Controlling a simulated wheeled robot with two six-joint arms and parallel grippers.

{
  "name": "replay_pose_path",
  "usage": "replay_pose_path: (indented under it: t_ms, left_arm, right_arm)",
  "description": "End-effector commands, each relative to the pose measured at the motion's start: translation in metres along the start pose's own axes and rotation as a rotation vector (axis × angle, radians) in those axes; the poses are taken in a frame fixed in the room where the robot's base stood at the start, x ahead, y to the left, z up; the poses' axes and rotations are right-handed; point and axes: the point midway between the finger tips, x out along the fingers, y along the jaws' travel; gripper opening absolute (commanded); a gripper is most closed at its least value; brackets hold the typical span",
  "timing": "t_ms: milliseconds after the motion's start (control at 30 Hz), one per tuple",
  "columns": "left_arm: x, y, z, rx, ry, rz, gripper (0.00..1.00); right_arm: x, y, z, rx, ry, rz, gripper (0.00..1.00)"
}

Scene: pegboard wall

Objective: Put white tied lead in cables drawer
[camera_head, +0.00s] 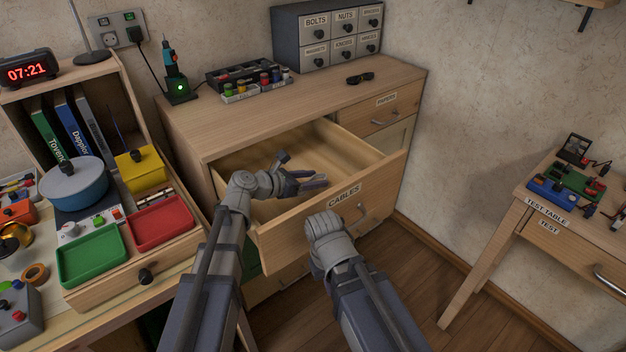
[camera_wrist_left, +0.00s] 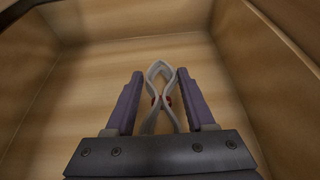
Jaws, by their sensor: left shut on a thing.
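The cables drawer (camera_head: 330,215) is pulled open in the wooden cabinet, and its label reads CABLES. My left gripper (camera_head: 305,173) is inside the drawer opening, over its bare wooden floor. In the left wrist view, its two purple-grey fingers (camera_wrist_left: 160,78) are on either side of the white tied lead (camera_wrist_left: 160,64), which is a narrow loop with crossed strands and small red spots. The gripper is shut on it. The lead does not show clearly in the head view. My right wrist is in front of the drawer front, left of the handle; its fingers are hidden.
The cabinet top carries a label-drawer box (camera_head: 328,38), a parts tray (camera_head: 248,80) and dark glasses (camera_head: 360,79). The workbench with green tray (camera_head: 90,258) is left; a test table (camera_head: 545,212) is right.

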Motion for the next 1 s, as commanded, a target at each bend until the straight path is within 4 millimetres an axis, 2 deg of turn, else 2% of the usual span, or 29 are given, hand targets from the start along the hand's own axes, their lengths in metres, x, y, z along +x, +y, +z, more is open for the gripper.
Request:
replay_pose_path:
  t_ms: [333, 367, 600, 867, 1000]
  left_arm:
    - [0.003, 0.0, -0.007, 0.0, 0.0, 0.0, 0.0]
    - [0.003, 0.0, -0.007, 0.0, 0.0, 0.0, 0.58]
    - [0.003, 0.0, -0.008, 0.0, 0.0, 0.0, 0.84]
    - [0.002, 0.0, -0.007, 0.0, 0.0, 0.001, 0.84]
    - [-0.003, 0.0, 0.005, 0.0, 0.0, 0.001, 0.84]
  right_arm:
    - [0.007, 0.0, -0.001, 0.0, 0.0, 0.001, 0.0]
    - [0.007, 0.0, -0.001, 0.0, 0.0, 0.001, 0.0]
    - [0.008, -0.001, -0.001, 0.0, 0.0, 0.001, 0.0]
    - [0.007, 0.0, 0.0, 0.0, 0.0, 0.001, 0.0]
    - [-0.006, 0.001, 0.0, 0.0, 0.0, 0.0, 0.0]
